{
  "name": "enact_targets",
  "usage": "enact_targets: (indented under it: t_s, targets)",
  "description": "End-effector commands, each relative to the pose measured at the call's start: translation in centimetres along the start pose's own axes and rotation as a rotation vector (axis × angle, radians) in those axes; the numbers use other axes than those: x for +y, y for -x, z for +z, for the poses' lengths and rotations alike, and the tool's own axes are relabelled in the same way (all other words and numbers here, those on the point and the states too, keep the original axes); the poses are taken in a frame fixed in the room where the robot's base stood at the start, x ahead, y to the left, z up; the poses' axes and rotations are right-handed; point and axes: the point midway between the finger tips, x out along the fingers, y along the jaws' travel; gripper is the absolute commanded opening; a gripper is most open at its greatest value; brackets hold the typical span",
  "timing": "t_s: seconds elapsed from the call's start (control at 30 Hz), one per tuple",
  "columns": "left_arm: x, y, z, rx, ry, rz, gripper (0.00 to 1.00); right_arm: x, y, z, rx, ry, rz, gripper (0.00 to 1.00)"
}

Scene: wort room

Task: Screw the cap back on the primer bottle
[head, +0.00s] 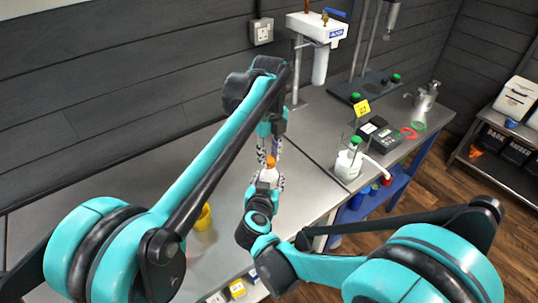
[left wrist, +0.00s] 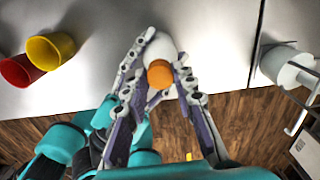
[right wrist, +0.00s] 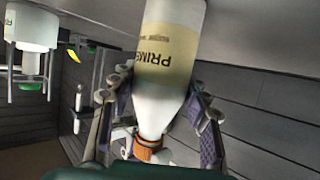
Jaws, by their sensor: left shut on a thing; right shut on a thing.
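The primer bottle (right wrist: 168,60) is white with a cream label and shows large in the right wrist view, its narrow neck toward the camera. My right gripper (right wrist: 160,105) has a finger on each side of its shoulder and is shut on it. The orange cap (left wrist: 160,74) sits between the fingertips of my left gripper (left wrist: 158,82), which is shut on it. The cap (right wrist: 148,148) is at the neck end of the bottle; whether the threads are engaged cannot be told. In the head view the grippers meet above the bench, the left (head: 271,150) above the right (head: 266,180).
A yellow cup (left wrist: 50,50) and a red cup (left wrist: 20,70) are on the bench, away from the grippers. A white container with a green cap (head: 348,165) stands right of the grippers near the bench edge. The bench left of the grippers is mostly clear.

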Motion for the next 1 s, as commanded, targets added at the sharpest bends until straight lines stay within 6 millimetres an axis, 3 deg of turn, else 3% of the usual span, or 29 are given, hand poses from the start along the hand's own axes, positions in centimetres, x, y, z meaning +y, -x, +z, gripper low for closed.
enact_targets:
  t_s: [0.2, 0.4, 0.77, 0.8, 0.87, 1.0]
  targets:
    - [-0.04, -0.03, -0.02, 0.000, -0.513, 0.000, 0.17, -0.01, 0.00, 0.03, -0.001, -0.001, 0.000, 0.00]
    - [-0.05, -0.05, -0.03, 0.000, -0.800, 0.000, 0.17, 0.00, 0.00, 0.03, -0.001, -0.001, 0.000, 0.00]
    - [-0.05, -0.05, -0.02, 0.000, -0.847, 0.000, 0.17, 0.00, 0.00, 0.03, -0.001, -0.001, 0.000, 0.00]
    - [-0.05, -0.05, -0.02, 0.000, -0.847, 0.000, 0.34, 0.00, 0.00, 0.04, -0.001, -0.001, 0.000, 0.00]
    - [-0.05, -0.05, -0.02, 0.000, -0.847, 0.000, 0.47, 0.00, 0.00, 0.04, -0.001, -0.001, 0.000, 0.00]
    - [-0.05, -0.05, -0.02, 0.000, -0.846, 0.000, 0.47, 0.00, 0.00, 0.03, -0.001, -0.001, 0.000, 0.00]
